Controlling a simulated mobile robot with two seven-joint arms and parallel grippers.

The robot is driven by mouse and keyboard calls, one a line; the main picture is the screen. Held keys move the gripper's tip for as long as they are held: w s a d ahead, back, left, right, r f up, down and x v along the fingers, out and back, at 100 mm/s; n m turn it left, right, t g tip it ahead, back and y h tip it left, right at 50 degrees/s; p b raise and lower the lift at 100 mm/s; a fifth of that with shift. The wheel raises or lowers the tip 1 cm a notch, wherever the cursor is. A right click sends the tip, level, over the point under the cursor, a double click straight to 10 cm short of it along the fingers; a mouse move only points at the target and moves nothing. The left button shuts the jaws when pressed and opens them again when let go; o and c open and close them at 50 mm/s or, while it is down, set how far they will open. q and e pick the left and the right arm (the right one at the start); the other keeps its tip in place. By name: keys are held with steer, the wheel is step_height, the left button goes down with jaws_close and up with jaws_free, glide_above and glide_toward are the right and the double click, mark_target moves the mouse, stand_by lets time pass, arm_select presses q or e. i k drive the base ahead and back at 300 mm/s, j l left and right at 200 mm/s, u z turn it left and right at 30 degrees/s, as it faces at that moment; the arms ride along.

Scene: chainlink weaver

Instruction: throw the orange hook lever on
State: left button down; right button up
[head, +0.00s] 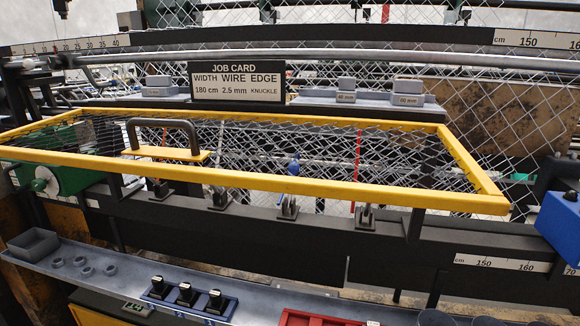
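Several small grey lever brackets sit along the dark beam below the yellow guard frame (330,190): one at the left (160,190), one left of the middle (219,198), one in the middle (289,207) and one at the right (365,217). A blue handle (293,168) rises above the middle bracket, behind the guard's front bar. Neither of my grippers is in view.
The guard has dark mesh and a dark handle (163,125). A job card (237,82) stands behind it. A blue box (560,225) stands at right.

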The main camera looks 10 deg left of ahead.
mark_target(153, 180)
steer(key=k+l+u, duration=0.1)
steer(key=u, duration=0.35)
steer(key=k+l+u, duration=0.1)
steer(key=l+u, duration=0.2)
steer(key=u, duration=0.2)
steer(key=k+l+u, duration=0.15)
steer(key=u, duration=0.3)
